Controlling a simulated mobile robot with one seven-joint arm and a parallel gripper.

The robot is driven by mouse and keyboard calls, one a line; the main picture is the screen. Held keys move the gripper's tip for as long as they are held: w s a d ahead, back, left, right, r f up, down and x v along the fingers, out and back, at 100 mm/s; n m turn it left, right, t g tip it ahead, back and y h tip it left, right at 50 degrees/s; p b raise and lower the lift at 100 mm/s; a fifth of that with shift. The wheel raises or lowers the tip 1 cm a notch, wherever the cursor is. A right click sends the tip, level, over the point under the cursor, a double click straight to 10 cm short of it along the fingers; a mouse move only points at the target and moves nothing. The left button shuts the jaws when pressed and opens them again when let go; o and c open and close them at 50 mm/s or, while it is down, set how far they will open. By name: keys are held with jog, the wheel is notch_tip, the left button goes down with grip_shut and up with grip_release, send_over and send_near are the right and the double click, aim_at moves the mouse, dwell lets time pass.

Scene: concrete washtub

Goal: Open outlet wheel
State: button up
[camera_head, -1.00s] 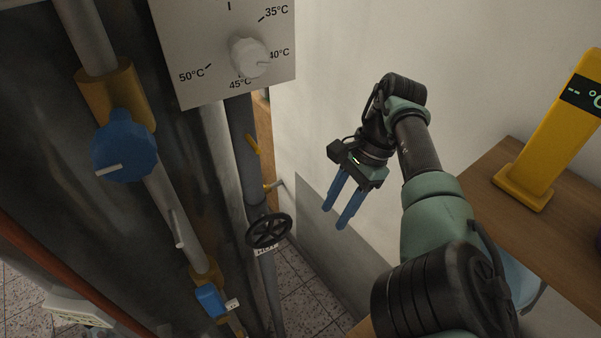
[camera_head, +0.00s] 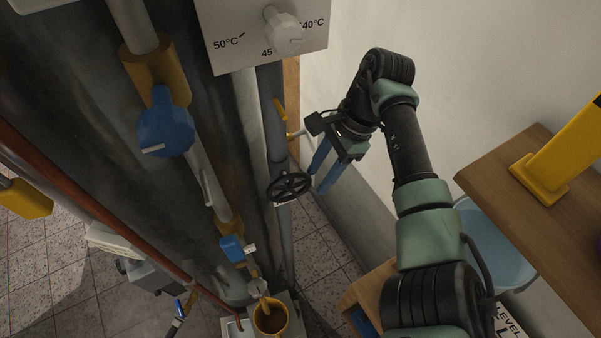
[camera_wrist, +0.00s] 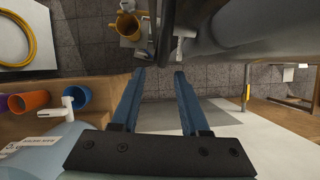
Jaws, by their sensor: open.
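A black spoked handwheel (camera_head: 289,187) sits on a grey vertical pipe in the head view, left of my gripper. A label beneath it is partly hidden. In the wrist view a dark edge-on shape, apparently the wheel (camera_wrist: 164,32), shows beyond the fingertips beside the grey pipe (camera_wrist: 225,30). My gripper (camera_head: 318,182) has blue fingers pointing down and slightly left, close to the wheel's right rim. Its fingers are apart with nothing between them in the wrist view (camera_wrist: 160,72). Whether a finger touches the rim cannot be told.
A blue knob (camera_head: 166,131) and a small blue valve handle (camera_head: 232,250) are on the left pipe. A temperature dial (camera_head: 284,32) is above. A yellow mug (camera_head: 270,318) stands low down. A wooden shelf (camera_head: 500,168) is at the right. A pale wall stands behind my arm.

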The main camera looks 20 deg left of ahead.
aim_at(307, 173)
jog(key=s+a+p, duration=0.2)
jog(key=a, duration=0.1)
jog(key=shift+s+r, duration=0.1)
jog(key=shift+s, duration=0.25)
jog(key=shift+f, duration=0.65)
grip_shut()
